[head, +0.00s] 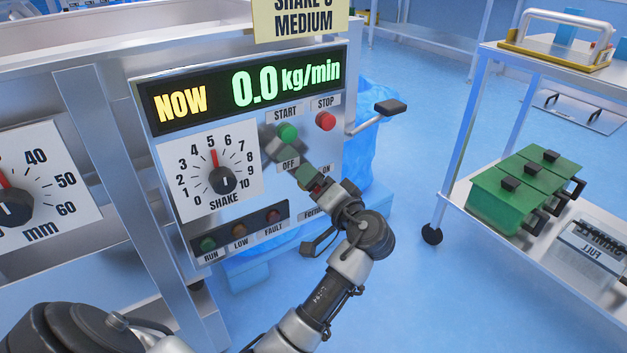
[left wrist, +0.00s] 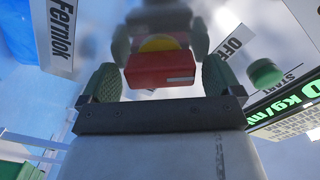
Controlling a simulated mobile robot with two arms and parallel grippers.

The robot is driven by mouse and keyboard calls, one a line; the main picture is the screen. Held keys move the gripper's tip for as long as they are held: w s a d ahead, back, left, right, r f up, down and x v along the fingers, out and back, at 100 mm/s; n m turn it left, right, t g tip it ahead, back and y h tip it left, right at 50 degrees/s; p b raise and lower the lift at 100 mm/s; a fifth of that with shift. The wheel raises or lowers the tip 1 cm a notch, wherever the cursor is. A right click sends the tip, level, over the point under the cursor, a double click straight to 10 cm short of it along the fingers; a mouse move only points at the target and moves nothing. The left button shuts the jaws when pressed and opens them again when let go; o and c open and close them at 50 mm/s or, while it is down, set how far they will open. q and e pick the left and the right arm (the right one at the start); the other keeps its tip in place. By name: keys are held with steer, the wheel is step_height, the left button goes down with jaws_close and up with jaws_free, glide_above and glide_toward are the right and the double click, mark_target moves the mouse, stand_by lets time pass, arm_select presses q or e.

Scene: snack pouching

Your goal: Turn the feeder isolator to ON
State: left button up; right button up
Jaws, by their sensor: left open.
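The feeder isolator is on the feeder's front panel, between the OFF label (head: 289,165) and the partly hidden ON label (head: 326,168). In the left wrist view, its red handle (left wrist: 160,70) sits between my left gripper's green finger pads, with a yellow part behind it. My left gripper (head: 311,180) is open around the handle, with a visible gap at the right pad; contact at the left pad is unclear. In the head view the gripper hides most of the isolator, and I cannot tell the handle's setting. My right gripper is not in view.
The green START button (head: 287,132) and red STOP button (head: 325,121) are just above. The SHAKE dial (head: 222,180) is left, below a display (head: 245,90) reading 0.0 kg/min. A black-ended lever (head: 390,107) sticks out right. A cart with green bins (head: 520,195) stands farther right.

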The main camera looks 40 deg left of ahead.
arm_select(q)
steer(key=c, duration=0.9)
steer(key=shift+c, duration=0.2)
